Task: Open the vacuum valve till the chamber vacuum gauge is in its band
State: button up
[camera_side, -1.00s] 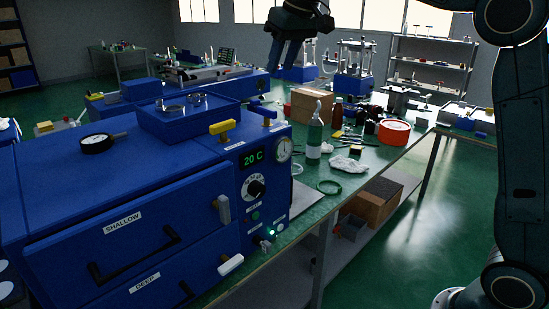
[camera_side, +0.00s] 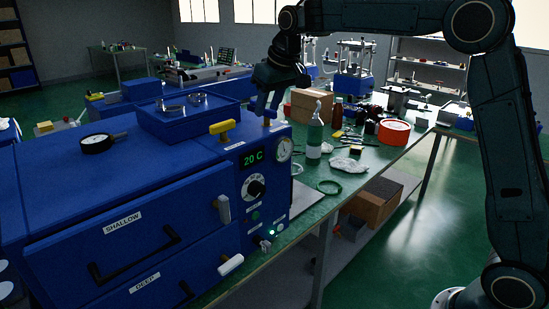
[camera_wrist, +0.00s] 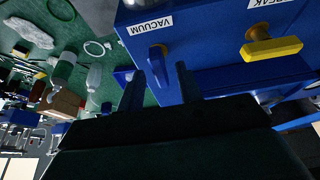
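The blue-handled vacuum valve (camera_side: 270,116) stands on the top front edge of the blue oven (camera_side: 120,195). In the wrist view its blue handle (camera_wrist: 158,60) shows beside a "VACUUM" label. My gripper (camera_side: 267,105) points down just above this handle. In the wrist view my gripper (camera_wrist: 159,72) is open, its two fingers apart with the handle appearing in the gap between them; I cannot tell whether they touch it. The round white gauge (camera_side: 284,149) is on the oven's front panel; its needle and band are too small to read.
A yellow valve handle (camera_side: 222,128) stands left of the vacuum valve; it also shows in the wrist view (camera_wrist: 272,50). A blue tray (camera_side: 190,118) sits on the oven top. A spray bottle (camera_side: 314,135) and a cardboard box (camera_side: 306,104) stand on the bench behind.

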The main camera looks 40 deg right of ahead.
jog(key=shift+c, duration=0.2)
grip_shut()
jog(key=shift+m+h, duration=0.4)
jog(key=shift+m, duration=0.7)
jog(key=shift+o, duration=0.2)
grip_release()
